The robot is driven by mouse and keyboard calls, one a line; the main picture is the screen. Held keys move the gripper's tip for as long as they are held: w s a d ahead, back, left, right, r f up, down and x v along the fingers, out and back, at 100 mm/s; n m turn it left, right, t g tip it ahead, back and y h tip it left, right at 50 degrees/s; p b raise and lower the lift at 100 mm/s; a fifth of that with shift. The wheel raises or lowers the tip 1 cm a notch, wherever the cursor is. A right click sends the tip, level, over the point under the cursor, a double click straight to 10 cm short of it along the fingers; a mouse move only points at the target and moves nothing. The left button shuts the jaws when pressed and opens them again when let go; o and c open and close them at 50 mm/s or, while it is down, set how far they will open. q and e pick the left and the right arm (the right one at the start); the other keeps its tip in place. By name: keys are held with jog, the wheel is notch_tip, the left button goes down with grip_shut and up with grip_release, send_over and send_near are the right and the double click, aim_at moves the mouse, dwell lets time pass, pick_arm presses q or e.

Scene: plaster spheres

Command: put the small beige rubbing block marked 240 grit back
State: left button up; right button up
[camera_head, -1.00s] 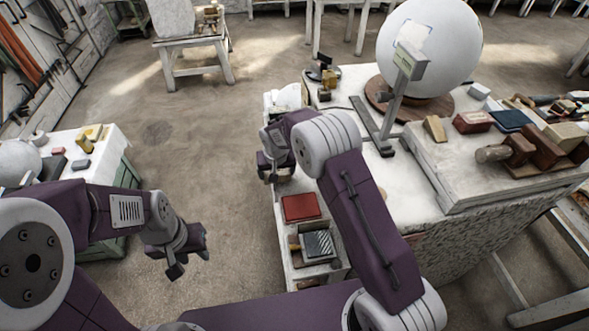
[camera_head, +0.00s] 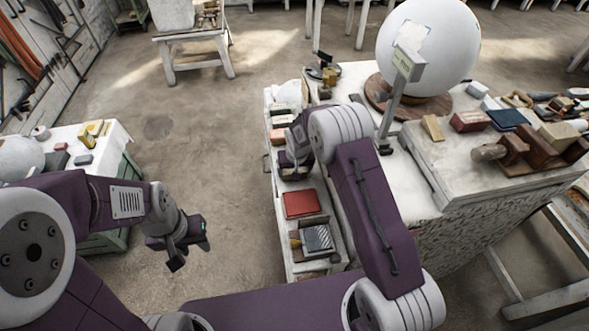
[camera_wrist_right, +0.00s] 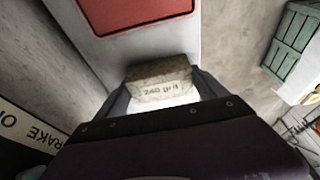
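The small beige rubbing block (camera_wrist_right: 161,82), with "240 grit" written on its side, is between the two fingers of my right gripper (camera_wrist_right: 163,99) in the right wrist view. The fingers appear to press on both its ends. In the head view my right gripper (camera_head: 290,172) is over the long white tray (camera_head: 270,205) along the left side of the white worktable; the block cannot be made out there. My left gripper (camera_head: 188,256) hangs open and empty over the floor, away from the tables.
Small blocks (camera_head: 279,134) lie farther back. A large white sphere (camera_head: 428,47) and a grey post (camera_head: 395,105) stand on the worktable to the right.

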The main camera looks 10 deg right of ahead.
jog(key=o, duration=0.4)
jog(key=shift+c, duration=0.2)
jog(key=shift+r, duration=0.15)
pick_arm(q)
jog(key=shift+f+b, duration=0.65)
pick_arm(e)
jog(key=v, duration=1.2)
jog(key=shift+s, duration=0.1)
